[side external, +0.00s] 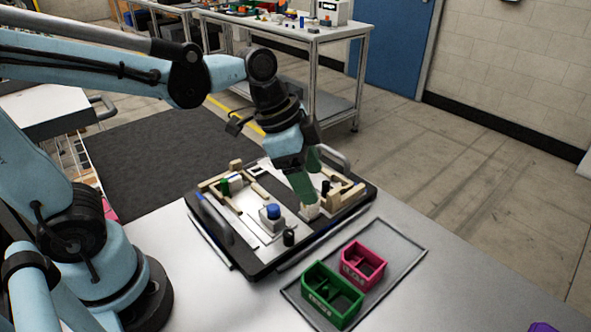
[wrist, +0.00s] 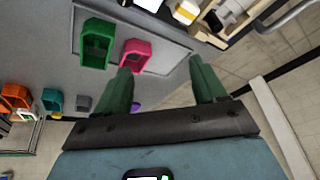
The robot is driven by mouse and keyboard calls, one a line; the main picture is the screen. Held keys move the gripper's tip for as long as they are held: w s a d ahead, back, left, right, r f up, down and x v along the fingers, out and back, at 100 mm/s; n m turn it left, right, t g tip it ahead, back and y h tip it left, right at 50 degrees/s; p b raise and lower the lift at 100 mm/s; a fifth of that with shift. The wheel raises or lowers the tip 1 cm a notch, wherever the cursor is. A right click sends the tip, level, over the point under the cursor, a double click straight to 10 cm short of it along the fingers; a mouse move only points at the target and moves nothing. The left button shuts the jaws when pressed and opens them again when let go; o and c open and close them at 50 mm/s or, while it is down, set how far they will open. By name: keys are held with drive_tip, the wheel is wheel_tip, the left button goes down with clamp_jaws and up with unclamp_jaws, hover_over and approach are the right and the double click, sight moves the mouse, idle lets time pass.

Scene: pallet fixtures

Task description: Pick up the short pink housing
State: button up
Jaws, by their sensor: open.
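The short pink housing (side external: 363,266) is an open-topped box with inner compartments. It stands on a grey tray next to a larger green housing (side external: 333,296). In the wrist view the pink housing (wrist: 135,54) is at upper centre, near the tip of the left finger, with the green housing (wrist: 97,43) to its left. My gripper (side external: 307,196) has green fingers and is over the right part of the black-rimmed pallet, apart from the pink housing. In the wrist view my gripper (wrist: 160,66) has its fingers spread wide, with nothing held between them.
The black pallet (side external: 252,272) holds wooden blocks, a blue-topped part (side external: 271,212) and dark cylinders, with raised handles. The grey tray (side external: 408,252) has bare room right of the housings. A purple object (side external: 542,326) lies at the table's front right. Another bench stands behind.

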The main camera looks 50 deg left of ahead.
sight(362, 259)
drive_tip(key=w+d+f+m+g+h, duration=0.2)
drive_tip(key=d+m+g, duration=0.1)
drive_tip(key=d+m, duration=0.45)
drive_tip(key=shift+a+x, duration=0.2)
drive_tip(key=shift+x, duration=5.7)
drive_tip(key=shift+f, duration=0.1)
drive_tip(key=c, duration=0.8)
